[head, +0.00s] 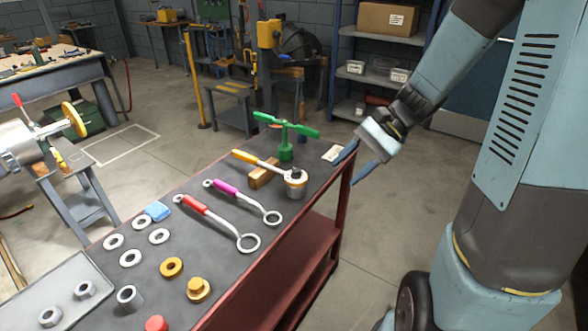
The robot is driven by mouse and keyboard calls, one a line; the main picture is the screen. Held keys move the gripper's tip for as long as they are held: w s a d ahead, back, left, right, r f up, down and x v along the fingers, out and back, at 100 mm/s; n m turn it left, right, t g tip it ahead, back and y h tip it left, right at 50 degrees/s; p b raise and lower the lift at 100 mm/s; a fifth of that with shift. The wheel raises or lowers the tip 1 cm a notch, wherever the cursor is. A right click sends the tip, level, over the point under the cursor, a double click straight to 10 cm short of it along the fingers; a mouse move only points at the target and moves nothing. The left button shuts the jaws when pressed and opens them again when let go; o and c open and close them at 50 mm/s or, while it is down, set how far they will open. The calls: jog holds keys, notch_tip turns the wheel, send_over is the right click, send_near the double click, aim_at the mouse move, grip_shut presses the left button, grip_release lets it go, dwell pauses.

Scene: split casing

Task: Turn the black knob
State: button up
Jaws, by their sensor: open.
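I cannot make out a black knob for certain in the head view. At the left edge a metal casing (18,146) is partly cut off by the frame. It carries a red-tipped lever (18,101) and a yellow handwheel (74,119); small dark parts on its lower left are too small to tell. My gripper (344,173) is open and empty, with its two blue fingers apart. It hangs beside the far right end of the dark-topped workbench (205,275), well away from the casing.
A grey tray (65,290) is at front left. A shelf (380,75) stands behind. Floor lies open right of the bench.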

jog(key=w+f+m+t+y, duration=0.1)
jog(key=w+f+m+y, duration=0.4)
jog(key=w+f, duration=0.1)
jog(key=m+t+y, duration=0.4)
jog(key=m+t, duration=0.1)
jog(key=m, duration=0.2)
send_near(296, 169)
jog(key=a, duration=0.3)
jog(key=w+a, duration=0.1)
jog(key=a, duration=0.2)
jog(key=w+a, duration=0.1)
jog(key=a, duration=0.2)
jog(key=shift+a+f, duration=0.2)
jog(key=shift+a, duration=0.2)
